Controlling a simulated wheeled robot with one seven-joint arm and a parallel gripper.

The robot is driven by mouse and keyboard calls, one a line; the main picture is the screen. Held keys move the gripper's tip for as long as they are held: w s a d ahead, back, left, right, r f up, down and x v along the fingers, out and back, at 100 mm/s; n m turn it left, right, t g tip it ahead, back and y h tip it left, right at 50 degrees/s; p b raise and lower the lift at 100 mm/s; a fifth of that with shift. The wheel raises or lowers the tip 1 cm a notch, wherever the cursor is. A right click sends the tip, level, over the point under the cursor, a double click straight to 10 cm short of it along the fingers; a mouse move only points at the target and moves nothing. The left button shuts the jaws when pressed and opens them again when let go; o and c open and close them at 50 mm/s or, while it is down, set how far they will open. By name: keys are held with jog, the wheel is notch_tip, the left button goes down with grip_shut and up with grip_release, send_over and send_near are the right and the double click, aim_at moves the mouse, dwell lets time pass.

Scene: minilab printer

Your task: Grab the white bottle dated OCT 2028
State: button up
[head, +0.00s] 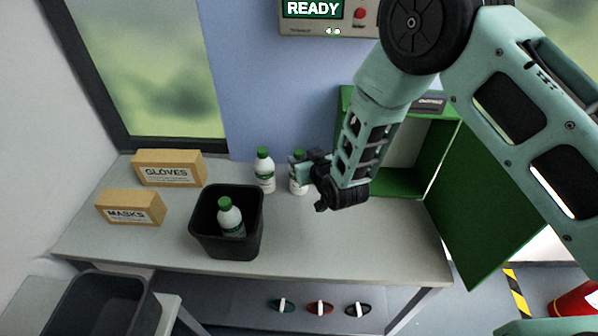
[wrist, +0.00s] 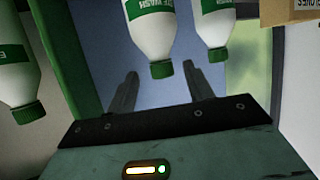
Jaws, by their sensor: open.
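Several white bottles with green caps and green-and-white labels are in view. One bottle (head: 264,172) stands on the counter. Another bottle (head: 297,183) stands to its right, partly covered by my gripper (head: 308,171). A third bottle (head: 231,218) is in the black bin. The wrist view is upside down; there, the cap of the middle bottle (wrist: 152,35) shows between the spread fingers of my gripper (wrist: 160,72). One bottle (wrist: 215,25) shows on the right and another (wrist: 14,75) at the left edge. My gripper is open; contact cannot be told. Labels partly read "WASH"; no date is legible.
The black bin (head: 203,244) stands at the counter's front. Boxes of gloves (head: 168,168) and masks (head: 130,208) are at the left. An open green cabinet (head: 398,184) is right of my gripper, its door (head: 482,215) swung outward. The counter's front right (head: 330,245) is clear.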

aim_at(301, 156)
jog(key=shift+p+x, duration=0.6)
jog(key=shift+x, duration=1.2)
jog(key=shift+s+f, duration=0.1)
jog(key=shift+f, duration=0.1)
jog(key=shift+c, duration=0.3)
grip_shut()
jog(key=shift+r, duration=0.2)
